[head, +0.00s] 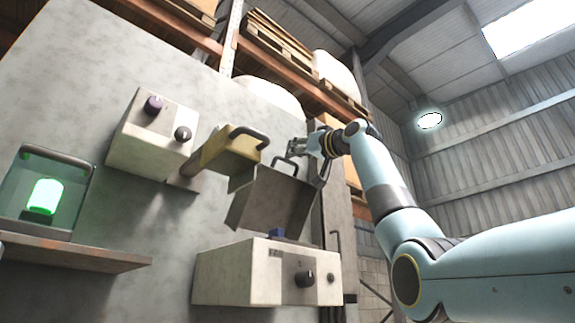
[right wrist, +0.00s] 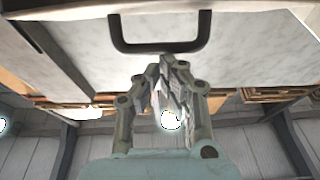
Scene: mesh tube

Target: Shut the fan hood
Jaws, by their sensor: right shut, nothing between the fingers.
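The fan hood appears to be the grey metal box (head: 268,200) on the wall panel in the middle of the head view. Its front flap is tilted outward, and a dark handle (head: 286,165) stands at its upper edge. In the right wrist view a dark U-shaped handle (right wrist: 160,47) sits on a pale panel (right wrist: 85,50). My right gripper (head: 292,149) is shut and empty, close to the hood's handle. In the right wrist view its fingertips (right wrist: 170,62) are just below the handle; I cannot tell whether they touch it. My left gripper is not in view.
A yellow box (head: 222,152) with a dark handle is left of the hood. White boxes with knobs stand above left (head: 145,150) and below (head: 240,275). A green lamp in a clear case (head: 43,198) is at far left. Shelving with pallets (head: 285,45) stands behind.

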